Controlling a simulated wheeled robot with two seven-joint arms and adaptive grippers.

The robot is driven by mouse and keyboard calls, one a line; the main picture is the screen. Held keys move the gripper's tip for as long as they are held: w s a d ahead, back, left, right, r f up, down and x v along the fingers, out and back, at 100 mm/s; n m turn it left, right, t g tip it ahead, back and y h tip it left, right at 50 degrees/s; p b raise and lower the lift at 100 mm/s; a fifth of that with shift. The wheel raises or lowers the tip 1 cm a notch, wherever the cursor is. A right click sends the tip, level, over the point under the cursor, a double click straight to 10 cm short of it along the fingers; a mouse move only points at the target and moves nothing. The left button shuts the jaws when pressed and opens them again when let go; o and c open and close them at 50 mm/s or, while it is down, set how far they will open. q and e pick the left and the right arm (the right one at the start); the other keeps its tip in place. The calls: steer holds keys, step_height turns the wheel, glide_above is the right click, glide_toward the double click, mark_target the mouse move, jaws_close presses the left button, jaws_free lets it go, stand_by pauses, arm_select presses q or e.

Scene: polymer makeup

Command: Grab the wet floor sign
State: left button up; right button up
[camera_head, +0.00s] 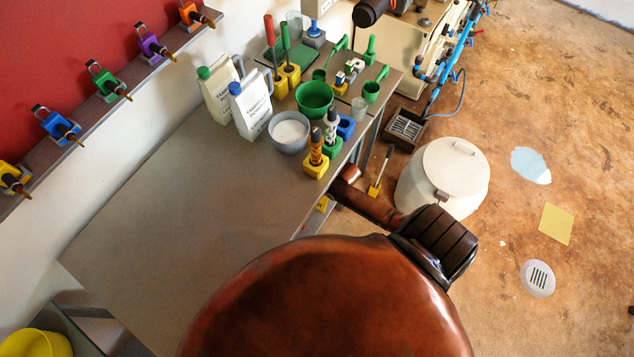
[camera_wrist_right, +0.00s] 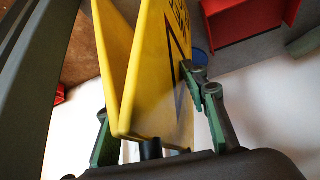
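The wet floor sign (camera_wrist_right: 158,75) is a yellow folded board with black markings. It fills the middle of the right wrist view, its two panels spreading apart toward the top of the picture. My right gripper (camera_wrist_right: 150,105) has its green and dark fingers wide apart, with the sign between them. The right fingertip overlaps the marked panel; the left fingertip is partly hidden by the sign. I cannot tell whether either finger presses on it. In the head view a small yellow piece with a black mark (camera_head: 322,204) shows below the table edge, possibly the sign. My left gripper is not in view.
The grey table (camera_head: 170,210) holds white jugs (camera_head: 252,106), a grey bowl (camera_head: 289,132), a green bowl (camera_head: 314,98) and several small tools. A white lidded bin (camera_head: 445,178) stands on the floor to the right. The table's near left part is clear.

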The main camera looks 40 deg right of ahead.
jaws_close()
steer(key=shift+r, duration=0.15)
stand_by(0.6)
